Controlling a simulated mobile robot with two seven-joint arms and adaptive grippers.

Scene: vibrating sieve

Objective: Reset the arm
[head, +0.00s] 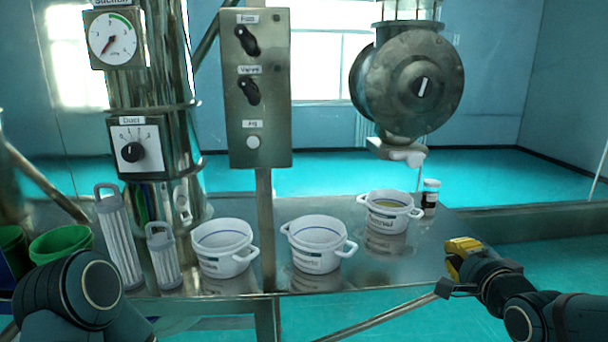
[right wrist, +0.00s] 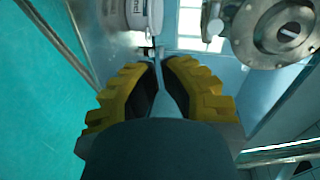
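My right gripper (head: 452,258) has yellow fingers and is in the air off the right front end of the metal table (head: 400,262). In the right wrist view its two fingertips (right wrist: 161,62) come almost together, with only a thin gap and nothing held between them. My left arm shows as a dark rounded link at the lower left of the head view. My left gripper is out of the picture.
Three white two-handled pots (head: 222,262) (head: 316,260) (head: 388,225) and a small dark jar (head: 430,197) stand on the table. Grey ribbed filters (head: 118,238) and green buckets (head: 60,243) are at left. A switch panel (head: 257,120) and round metal housing (head: 410,85) rise behind.

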